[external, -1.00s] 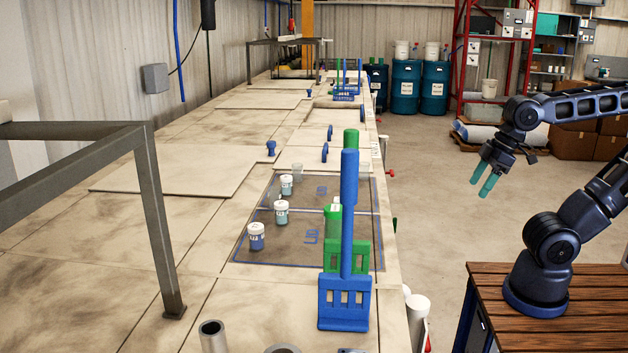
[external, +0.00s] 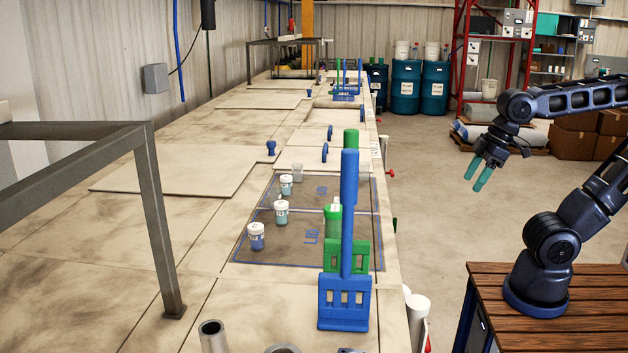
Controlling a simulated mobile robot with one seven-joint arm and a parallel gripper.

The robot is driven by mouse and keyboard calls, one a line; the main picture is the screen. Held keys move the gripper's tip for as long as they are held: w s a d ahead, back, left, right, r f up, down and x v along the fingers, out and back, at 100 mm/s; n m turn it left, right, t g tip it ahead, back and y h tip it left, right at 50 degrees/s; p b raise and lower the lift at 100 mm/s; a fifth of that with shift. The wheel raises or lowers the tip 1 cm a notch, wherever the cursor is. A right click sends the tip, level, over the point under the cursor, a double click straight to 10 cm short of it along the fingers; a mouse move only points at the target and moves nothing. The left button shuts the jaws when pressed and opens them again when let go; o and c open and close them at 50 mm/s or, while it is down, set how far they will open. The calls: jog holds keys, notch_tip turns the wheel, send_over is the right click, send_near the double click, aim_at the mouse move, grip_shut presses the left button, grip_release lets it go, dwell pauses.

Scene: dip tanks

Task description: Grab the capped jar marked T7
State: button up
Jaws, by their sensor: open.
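Three small jars with white caps stand upright on the dark marked area of the bench. The nearest jar (external: 257,238) has a dark blue body. The middle jar (external: 281,214) and the far jar (external: 286,186) have pale teal bodies. Their labels are too small to read surely, so I cannot tell which is T7. My gripper (external: 478,175) has teal fingertips, is open and empty, and points down over the floor. It is to the right of the bench, well apart from every jar.
A tall blue rack handle (external: 349,215) and a green rack (external: 360,255) stand at the bench's right side, between my arm and the jars. A green container (external: 333,222) is partly hidden behind them. A metal frame (external: 160,220) stands at left. Flat pale lids (external: 185,168) lie farther back.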

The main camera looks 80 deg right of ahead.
jog(key=w+a+r+n+g, duration=0.1)
jog(key=w+r+n, duration=0.15)
jog(key=w, duration=0.45)
jog(key=w+a+r+n, duration=0.1)
jog(key=w+r, duration=0.3)
jog(key=w, duration=0.3)
jog(key=n+g, duration=0.3)
jog(key=n, duration=0.5)
send_over(256, 226)
jog(key=shift+m, duration=0.25)
jog(key=f, duration=0.9)
jog(key=shift+s+d+f, duration=0.25)
jog(key=shift+s+f, duration=0.1)
jog(key=shift+s, duration=0.05)
jog(key=shift+w+f, duration=0.2)
jog(key=shift+f, duration=0.2)
notch_tip(256, 226, down, 5)
jog(key=shift+f, duration=0.2)
jog(key=shift+w+a+f, duration=0.1)
jog(key=shift+f, duration=1.15)
jog(key=shift+w+a+f, duration=0.1)
jog(key=shift+f, duration=1.15)
jog(key=c, duration=1.1)
